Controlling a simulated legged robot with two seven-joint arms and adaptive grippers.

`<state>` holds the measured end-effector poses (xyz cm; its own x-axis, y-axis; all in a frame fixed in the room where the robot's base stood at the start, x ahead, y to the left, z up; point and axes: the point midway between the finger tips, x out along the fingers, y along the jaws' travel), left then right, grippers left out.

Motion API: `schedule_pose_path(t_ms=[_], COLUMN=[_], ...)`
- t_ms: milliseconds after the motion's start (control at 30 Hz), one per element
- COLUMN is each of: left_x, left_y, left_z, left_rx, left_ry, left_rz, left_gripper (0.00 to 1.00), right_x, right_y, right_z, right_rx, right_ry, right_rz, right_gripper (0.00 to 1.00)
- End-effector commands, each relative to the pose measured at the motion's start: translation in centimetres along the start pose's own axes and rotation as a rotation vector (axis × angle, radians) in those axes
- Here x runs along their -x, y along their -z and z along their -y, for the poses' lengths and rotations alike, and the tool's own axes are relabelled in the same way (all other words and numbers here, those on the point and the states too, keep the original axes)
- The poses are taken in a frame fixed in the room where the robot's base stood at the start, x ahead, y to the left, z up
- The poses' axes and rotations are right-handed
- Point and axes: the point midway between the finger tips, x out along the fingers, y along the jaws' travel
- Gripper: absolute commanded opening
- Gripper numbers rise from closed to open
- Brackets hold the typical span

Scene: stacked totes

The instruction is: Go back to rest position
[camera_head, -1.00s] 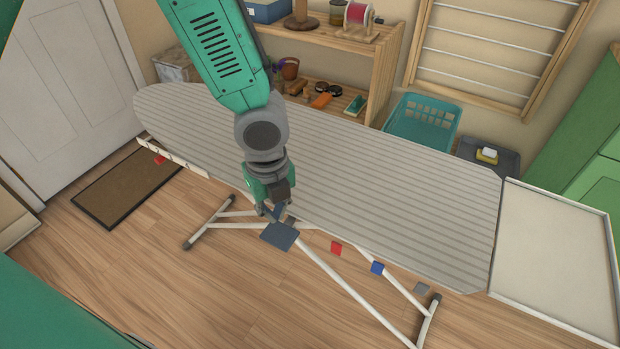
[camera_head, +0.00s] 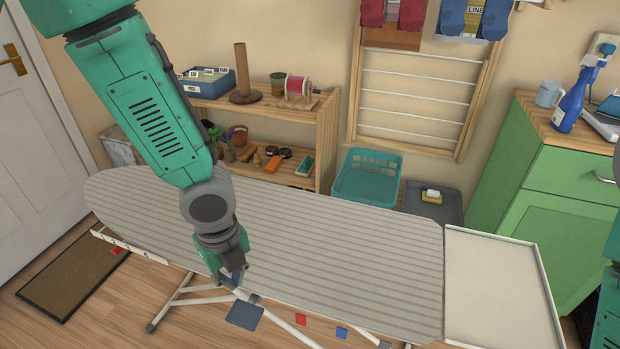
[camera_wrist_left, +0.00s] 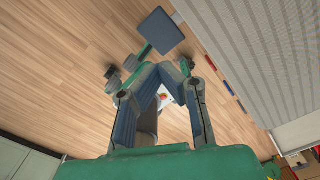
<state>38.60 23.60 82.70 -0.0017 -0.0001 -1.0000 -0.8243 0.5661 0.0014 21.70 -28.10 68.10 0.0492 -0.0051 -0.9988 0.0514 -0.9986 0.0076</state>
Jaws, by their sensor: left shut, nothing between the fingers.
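My left gripper (camera_head: 234,278) hangs over the front edge of the striped ironing board (camera_head: 330,230), pointing down. It is shut and empty. In the left wrist view its two fingers (camera_wrist_left: 158,78) come together. A dark blue-grey square (camera_head: 245,315) sits just below the gripper at the board's front edge; it also shows beyond the fingers in the left wrist view (camera_wrist_left: 160,32). Only a green piece of my right arm shows at the right edge of the head view; the right gripper is out of frame.
A white tray-like panel (camera_head: 500,290) adjoins the board's right end. Behind stand a wooden shelf (camera_head: 325,130) with small items, a teal basket (camera_head: 367,180) and a green cabinet (camera_head: 535,185) with a blue spray bottle (camera_head: 575,100). Red and blue tags line the board's front edge.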

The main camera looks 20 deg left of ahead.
Motion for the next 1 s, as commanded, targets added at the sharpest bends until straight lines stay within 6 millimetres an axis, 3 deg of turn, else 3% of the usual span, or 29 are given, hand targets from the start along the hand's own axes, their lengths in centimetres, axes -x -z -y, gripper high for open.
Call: schedule_pose_path(t_ms=[167,267,400,500,600,767,1000], left_x=[-1.9,-5.2,-9.9,-12.3,-13.7,-14.5,-14.5], left_y=[1.6,4.4,7.3,7.5,7.0,6.0,5.8], left_z=[-1.3,-3.6,-7.9,-11.2,-14.1,-16.5,-16.7], left_rx=[0.154,0.489,1.135,1.55,1.857,2.095,2.125], left_ry=[-0.01,-0.034,-0.072,-0.062,-0.021,0.049,0.062], left_rz=[-0.059,-0.148,-0.201,-0.161,-0.095,-0.028,-0.021], left_gripper=[0.0,0.0,0.0,0.0,0.0,0.0,0.0], right_x=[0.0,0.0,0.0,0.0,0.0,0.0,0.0], right_y=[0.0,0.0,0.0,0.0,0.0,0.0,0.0], right_z=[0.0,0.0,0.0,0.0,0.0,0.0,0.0], right_rx=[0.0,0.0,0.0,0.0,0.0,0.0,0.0], right_ry=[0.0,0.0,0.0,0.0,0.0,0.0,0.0], right_rz=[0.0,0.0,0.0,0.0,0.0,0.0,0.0], right_gripper=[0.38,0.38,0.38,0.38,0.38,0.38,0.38])
